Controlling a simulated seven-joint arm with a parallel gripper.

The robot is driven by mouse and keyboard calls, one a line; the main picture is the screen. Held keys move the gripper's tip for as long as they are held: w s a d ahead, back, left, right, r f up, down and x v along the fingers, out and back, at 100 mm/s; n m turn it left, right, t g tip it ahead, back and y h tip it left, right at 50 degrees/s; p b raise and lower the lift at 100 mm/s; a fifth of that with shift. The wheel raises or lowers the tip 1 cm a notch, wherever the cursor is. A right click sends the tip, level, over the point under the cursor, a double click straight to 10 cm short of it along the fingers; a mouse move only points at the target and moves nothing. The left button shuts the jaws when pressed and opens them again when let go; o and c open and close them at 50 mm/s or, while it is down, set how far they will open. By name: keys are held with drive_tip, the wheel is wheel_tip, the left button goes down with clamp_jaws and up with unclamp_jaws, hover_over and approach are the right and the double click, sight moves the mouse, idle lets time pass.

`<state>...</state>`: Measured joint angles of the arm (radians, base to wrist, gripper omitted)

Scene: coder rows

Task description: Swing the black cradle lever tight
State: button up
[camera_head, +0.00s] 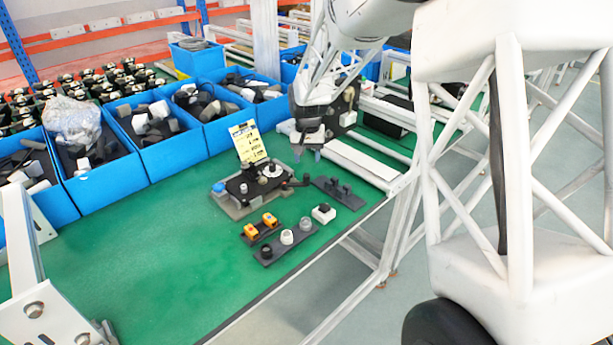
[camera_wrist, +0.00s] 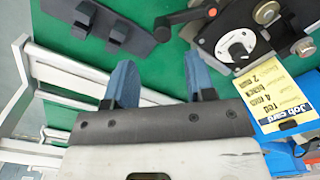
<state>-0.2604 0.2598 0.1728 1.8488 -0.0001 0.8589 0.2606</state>
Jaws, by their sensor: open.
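The black cradle lever (camera_head: 297,182) sticks out from the right side of the grey-and-black fixture (camera_head: 238,207) on the green bench. In the wrist view the lever (camera_wrist: 185,17) lies near the top centre, with a dark knob on its left end and a small red mark by its right end. My gripper (camera_head: 307,155) is open and empty, above the bench behind the lever. In the wrist view its two blue fingers (camera_wrist: 160,66) stand apart with only bench between them, and the lever lies beyond their tips, not touched.
A yellow job card (camera_head: 248,142) stands behind the fixture, beside a white dial (camera_wrist: 240,50). A dark plate with two pegs (camera_head: 338,192) lies to the right. Orange parts (camera_head: 260,226) and a row of round parts (camera_head: 287,238) lie in front. Blue bins (camera_head: 165,155) line the back. The front-left bench is clear.

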sight(306, 175)
drive_tip(key=shift+w+a+f, duration=0.15)
drive_tip(key=shift+f, duration=0.05)
idle(0.3)
drive_tip(key=shift+f, duration=3.9)
drive_tip(key=shift+c, duration=0.4)
clamp_jaws()
